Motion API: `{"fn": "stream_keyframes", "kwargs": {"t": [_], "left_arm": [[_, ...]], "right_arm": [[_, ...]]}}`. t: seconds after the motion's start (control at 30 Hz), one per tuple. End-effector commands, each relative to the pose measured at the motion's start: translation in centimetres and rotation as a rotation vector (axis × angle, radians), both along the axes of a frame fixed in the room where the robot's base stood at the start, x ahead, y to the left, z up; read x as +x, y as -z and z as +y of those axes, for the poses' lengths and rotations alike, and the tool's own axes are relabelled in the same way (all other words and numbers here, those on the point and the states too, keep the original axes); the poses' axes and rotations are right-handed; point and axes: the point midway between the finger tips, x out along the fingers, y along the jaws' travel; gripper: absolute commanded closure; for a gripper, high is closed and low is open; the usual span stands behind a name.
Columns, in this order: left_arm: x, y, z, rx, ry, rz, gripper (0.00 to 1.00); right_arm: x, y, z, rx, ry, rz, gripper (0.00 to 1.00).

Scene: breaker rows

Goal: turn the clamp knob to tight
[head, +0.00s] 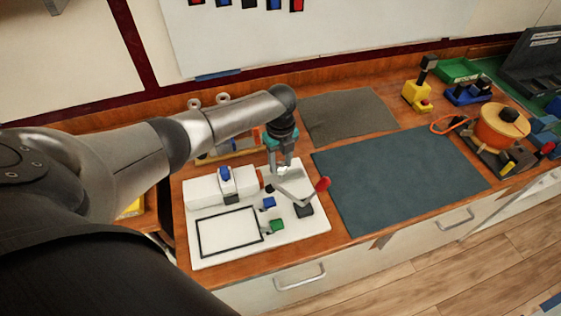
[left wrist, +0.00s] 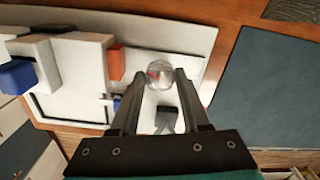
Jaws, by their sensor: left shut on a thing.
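A round, silvery knob with a red mark (left wrist: 160,73) sits between the fingertips of my left gripper (head: 283,172) in the left wrist view. The fingers are shut on its sides, and in the head view they mostly hide it. The knob is at the back right of a white board (head: 305,236). I cannot tell from here how far it is turned. My right gripper is not in view.
A dark mat (head: 400,175) lies clear to the right. A yellow device (head: 416,96) and an orange drum (head: 497,130) stand farther right.

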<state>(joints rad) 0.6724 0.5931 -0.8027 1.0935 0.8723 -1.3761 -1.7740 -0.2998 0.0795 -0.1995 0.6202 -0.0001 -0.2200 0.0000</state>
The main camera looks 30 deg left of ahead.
Motion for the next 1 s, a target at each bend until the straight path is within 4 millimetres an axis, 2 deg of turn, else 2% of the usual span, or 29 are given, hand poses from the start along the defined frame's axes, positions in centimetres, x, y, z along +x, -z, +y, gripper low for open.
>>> {"fn": "stream_keyframes", "kwargs": {"t": [0.33,0.37,0.6,0.87,1.0], "left_arm": [[0.0,0.0,-0.2,-0.004,0.002,0.001,1.0],[0.0,0.0,-0.2,-0.004,0.002,0.001,0.5],[0.0,0.0,-0.1,-0.002,0.001,0.001,0.24],[0.0,-0.1,0.0,-0.001,0.0,0.0,0.24],[0.1,-1.0,0.0,-0.001,0.001,-0.002,0.24]], "right_arm": [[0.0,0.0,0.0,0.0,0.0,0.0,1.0],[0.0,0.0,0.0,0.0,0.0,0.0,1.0],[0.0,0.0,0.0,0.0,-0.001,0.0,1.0],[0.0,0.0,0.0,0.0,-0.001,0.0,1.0],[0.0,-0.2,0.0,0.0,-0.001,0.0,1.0]]}}
